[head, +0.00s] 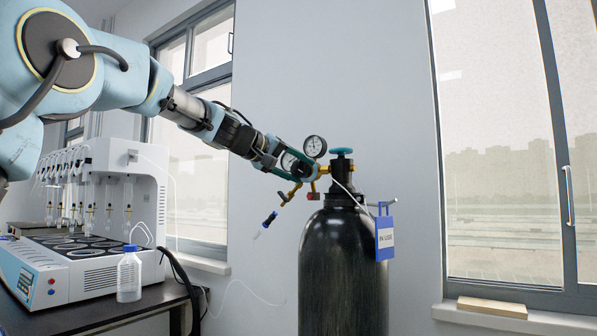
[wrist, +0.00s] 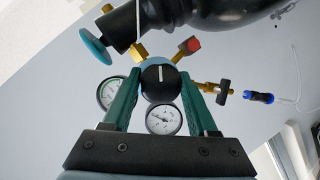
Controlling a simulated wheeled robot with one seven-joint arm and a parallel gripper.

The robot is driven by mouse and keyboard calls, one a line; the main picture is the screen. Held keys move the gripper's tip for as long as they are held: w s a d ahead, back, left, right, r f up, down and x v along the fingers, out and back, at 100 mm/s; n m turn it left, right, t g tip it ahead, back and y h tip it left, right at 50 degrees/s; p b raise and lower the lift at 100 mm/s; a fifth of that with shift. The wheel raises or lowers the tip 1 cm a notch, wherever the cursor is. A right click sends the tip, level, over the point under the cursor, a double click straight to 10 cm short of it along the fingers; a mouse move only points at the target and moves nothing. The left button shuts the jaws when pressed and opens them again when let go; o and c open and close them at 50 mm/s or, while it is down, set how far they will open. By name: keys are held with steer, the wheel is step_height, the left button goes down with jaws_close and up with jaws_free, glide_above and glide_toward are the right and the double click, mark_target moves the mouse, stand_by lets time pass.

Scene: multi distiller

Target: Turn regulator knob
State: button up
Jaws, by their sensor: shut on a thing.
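The regulator knob (wrist: 160,84) is a round black knob with a white line on its face. It faces the wrist camera on the gas regulator. My gripper (wrist: 160,90) has green fingers shut on the knob from both sides. In the head view my gripper (head: 283,155) reaches the regulator from the left, and its fingers partly hide the knob. Two white dial gauges flank it: one gauge (head: 314,146) stands above in the head view, and the other (wrist: 163,119) shows between my fingers in the wrist view. The black gas cylinder (head: 342,270) stands upright below the regulator.
A teal valve handwheel (head: 341,151) tops the cylinder, and a blue tag (head: 384,237) hangs at its right. A hose fitting (head: 267,222) hangs below the regulator. At left, a distiller (head: 100,262) and a blue-capped bottle (head: 129,275) stand on a dark bench.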

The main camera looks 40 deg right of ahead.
steer(key=shift+w, duration=0.1)
steer(key=o, duration=1.4)
steer(key=shift+c, duration=0.2)
steer(key=shift+a, duration=0.1)
steer(key=b+v, duration=0.3)
steer(key=v, duration=0.7)
steer(key=shift+a, duration=0.3)
